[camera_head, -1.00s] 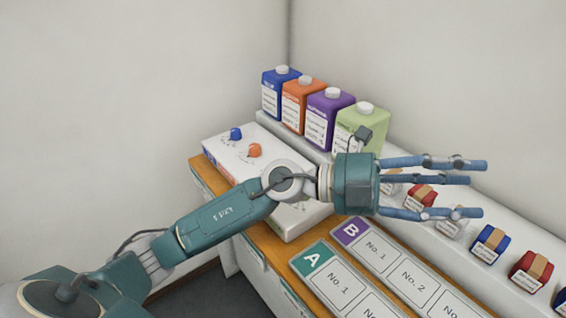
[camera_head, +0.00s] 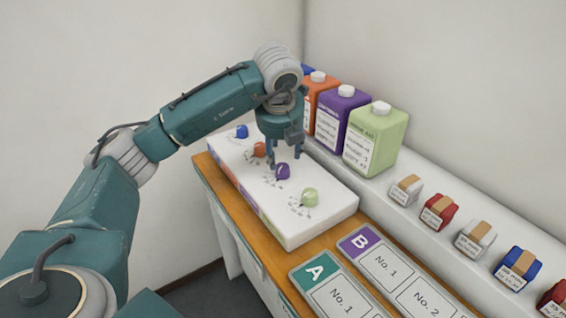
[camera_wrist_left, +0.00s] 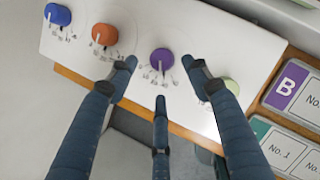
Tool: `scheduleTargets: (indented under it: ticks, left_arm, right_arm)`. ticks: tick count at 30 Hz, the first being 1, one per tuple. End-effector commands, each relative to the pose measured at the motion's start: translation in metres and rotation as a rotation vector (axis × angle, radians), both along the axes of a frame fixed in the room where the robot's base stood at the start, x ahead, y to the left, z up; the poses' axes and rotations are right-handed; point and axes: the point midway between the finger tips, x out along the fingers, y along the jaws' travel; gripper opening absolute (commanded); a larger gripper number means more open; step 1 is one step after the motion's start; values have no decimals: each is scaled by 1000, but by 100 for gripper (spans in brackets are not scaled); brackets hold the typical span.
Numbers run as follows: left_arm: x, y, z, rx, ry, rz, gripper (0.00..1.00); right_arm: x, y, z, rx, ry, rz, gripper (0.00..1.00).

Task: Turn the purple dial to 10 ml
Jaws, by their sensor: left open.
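The purple dial (camera_head: 282,172) sits on the white dial panel (camera_head: 325,208), between the orange dial (camera_head: 260,149) and the green dial (camera_head: 310,197). In the left wrist view the purple dial (camera_wrist_left: 161,60) shows a white pointer and small scale marks that I cannot read. My left gripper (camera_head: 284,160) points down over the panel, open and empty. In the left wrist view its fingers (camera_wrist_left: 160,85) are spread, with the purple dial just beyond the tips, apart from them. My right gripper is not in view.
A blue dial (camera_head: 241,131) is at the panel's far end. Purple (camera_head: 342,120) and green (camera_head: 376,140) jugs stand behind on a white ledge. Small boxes (camera_head: 438,211) line the ledge to the right. Mats A (camera_head: 316,270) and B (camera_head: 360,243) lie at the front right.

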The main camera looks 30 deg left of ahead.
Motion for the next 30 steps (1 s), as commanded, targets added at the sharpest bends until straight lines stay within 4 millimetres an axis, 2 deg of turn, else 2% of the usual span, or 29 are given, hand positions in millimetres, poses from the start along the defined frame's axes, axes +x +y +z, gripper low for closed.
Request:
scheduleTargets:
  ticks: [6, 10, 15, 23, 29, 30]
  left_arm:
    - [12, 8, -38, 1, 4, -1, 49]
    - [19, 11, -53, -1, 2, -1, 49]
    - [22, 12, -62, 0, 0, -3, 49]
    - [23, 12, -63, -1, 0, -4, 49]
    - [23, 12, -62, -2, -2, -4, 9]
    - [23, 12, -62, -2, -3, -3, 8]
  right_arm:
    - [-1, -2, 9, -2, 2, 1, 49]
    - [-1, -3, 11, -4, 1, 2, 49]
    - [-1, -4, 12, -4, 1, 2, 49]
    - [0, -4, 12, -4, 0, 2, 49]
    - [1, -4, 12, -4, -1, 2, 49]
    - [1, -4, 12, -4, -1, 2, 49]
